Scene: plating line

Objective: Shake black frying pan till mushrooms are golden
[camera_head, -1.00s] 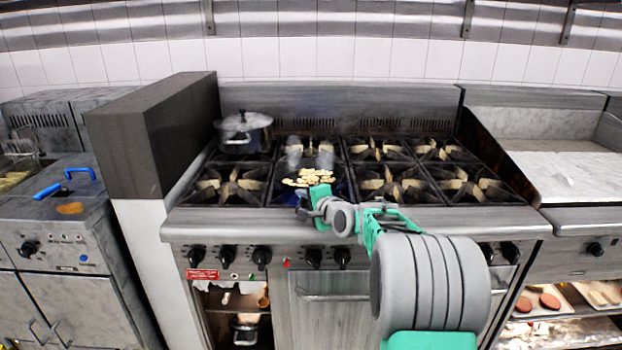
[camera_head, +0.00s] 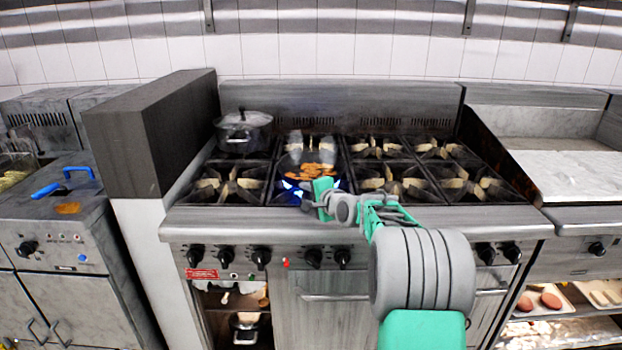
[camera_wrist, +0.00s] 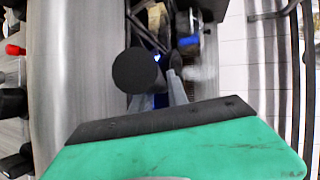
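The black frying pan (camera_head: 290,168) is over the front-left-centre burner of the range, with blue flame showing at its front edge. Mushroom pieces (camera_head: 312,174) in it look orange-brown. My gripper (camera_head: 318,192) is at the pan's near side, where its handle is, and appears shut on it; the fingertips are small and partly hidden. In the wrist view, a dark round shape (camera_wrist: 138,70) stands before the green gripper body; I cannot tell which part it is. Blue flame shows beside it.
A lidded pot (camera_head: 243,132) stands on the back-left burner. The burners to the right are empty. A dark grey upright panel (camera_head: 150,130) bounds the range on the left. Control knobs line the front, and a flat griddle (camera_head: 575,172) is at right.

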